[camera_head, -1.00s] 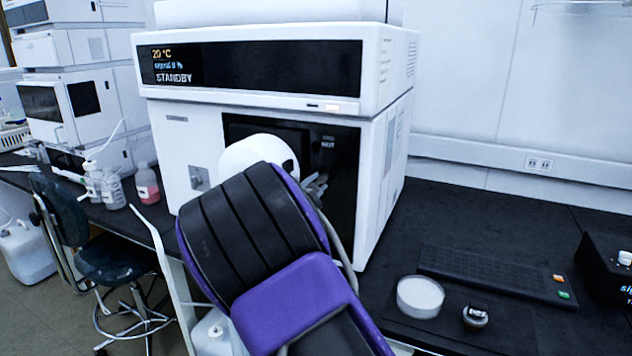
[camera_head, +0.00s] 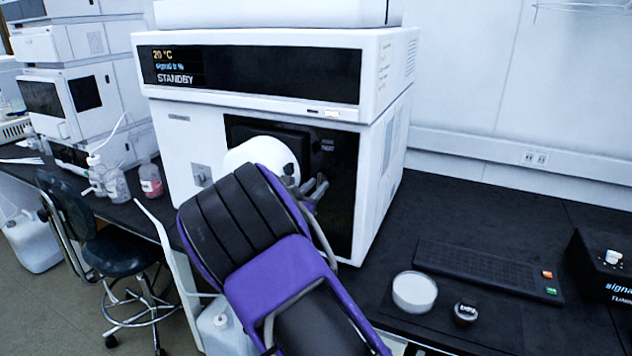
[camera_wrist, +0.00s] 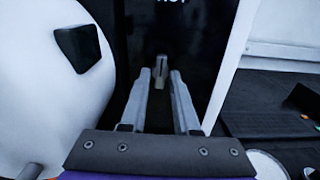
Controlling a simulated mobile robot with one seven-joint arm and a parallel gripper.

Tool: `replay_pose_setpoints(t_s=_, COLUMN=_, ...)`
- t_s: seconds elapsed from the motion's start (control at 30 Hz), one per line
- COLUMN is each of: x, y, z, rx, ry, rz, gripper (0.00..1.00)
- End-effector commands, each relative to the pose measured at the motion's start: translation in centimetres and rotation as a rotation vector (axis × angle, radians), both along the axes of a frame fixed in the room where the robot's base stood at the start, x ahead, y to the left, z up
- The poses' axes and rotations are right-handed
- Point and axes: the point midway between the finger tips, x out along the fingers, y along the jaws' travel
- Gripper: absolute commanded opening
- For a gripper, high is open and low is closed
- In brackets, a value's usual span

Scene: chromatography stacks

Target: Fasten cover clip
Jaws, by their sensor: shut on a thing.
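My gripper (camera_head: 318,190) is in front of the dark glossy cover (camera_head: 338,205) on the lower unit of the white instrument. In the wrist view the two grey fingers of my gripper (camera_wrist: 161,76) run forward and close in on a small pale piece, seemingly the clip (camera_wrist: 160,66), against the dark front (camera_wrist: 190,50). The clip cannot be made out in the head view. My arm hides the lower left part of the cover. Whether the clip is latched cannot be told.
The instrument's upper unit (camera_head: 270,70) reads STANDBY. On the black bench at right are a white round dish (camera_head: 414,292), a small dark-capped jar (camera_head: 466,313), a black keypad (camera_head: 485,268) and a black box (camera_head: 605,265). Bottles (camera_head: 150,181) stand at left above a chair (camera_head: 125,248).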

Motion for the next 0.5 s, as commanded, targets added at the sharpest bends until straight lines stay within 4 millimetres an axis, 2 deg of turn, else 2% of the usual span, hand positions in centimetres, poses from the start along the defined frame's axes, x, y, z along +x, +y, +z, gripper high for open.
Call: replay_pose_setpoints(t_s=0.5, x=-0.01, y=0.03, z=-0.06, rx=-0.057, ry=0.021, rz=0.0, gripper=0.0)
